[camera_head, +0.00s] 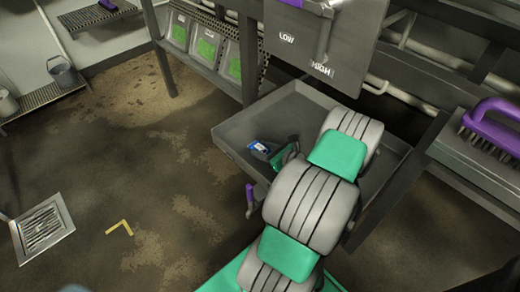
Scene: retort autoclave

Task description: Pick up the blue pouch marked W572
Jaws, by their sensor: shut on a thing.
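A small blue and white pouch (257,147) shows over the left part of the grey metal tray (232,130). Its marking is too small to read. My gripper (272,153) is at the pouch's right side and is shut on it. My grey and green arm reaches over the tray from the lower right and hides much of the tray's middle and the gripper's back. I cannot tell whether the pouch touches the tray floor.
A grey panel marked LOW and HIGH (320,69) stands behind the tray. A purple handle (250,198) is at the tray's front left. A purple brush (490,122) lies on the right shelf. Green-filled bins (207,48) stand at the back. The left floor is mostly clear.

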